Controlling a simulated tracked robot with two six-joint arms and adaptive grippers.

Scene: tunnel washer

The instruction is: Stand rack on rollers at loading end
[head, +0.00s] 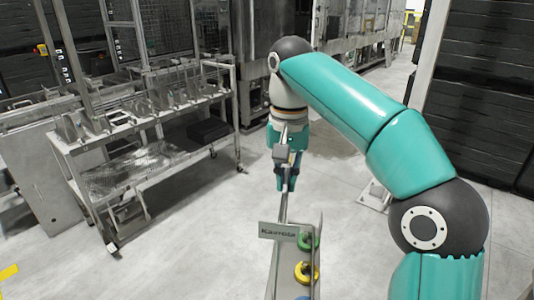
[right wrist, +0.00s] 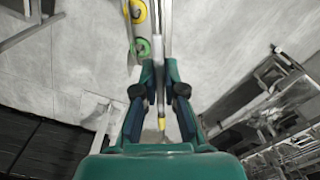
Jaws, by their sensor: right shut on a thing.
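The rack (head: 282,265) is a long grey metal piece with a name plate and green, yellow and blue round parts along it. It hangs in front of me at the bottom of the head view, partly cut off by the frame. My right gripper (head: 287,180) is shut on a thin upright bar of it. In the right wrist view both fingers (right wrist: 159,68) close on that bar, with the rack's green and yellow parts beyond. The metal stand with a slatted top (head: 150,112) is at the left, apart from the rack; I cannot make out rollers on it. My left gripper is out of view.
A lower shelf (head: 135,170) on the stand carries clear wrapping and a dark box (head: 208,130). Large metal machines (head: 345,50) stand at the back. A dark slatted wall (head: 485,95) is at the right. The grey floor (head: 200,235) between the stand and the rack is clear.

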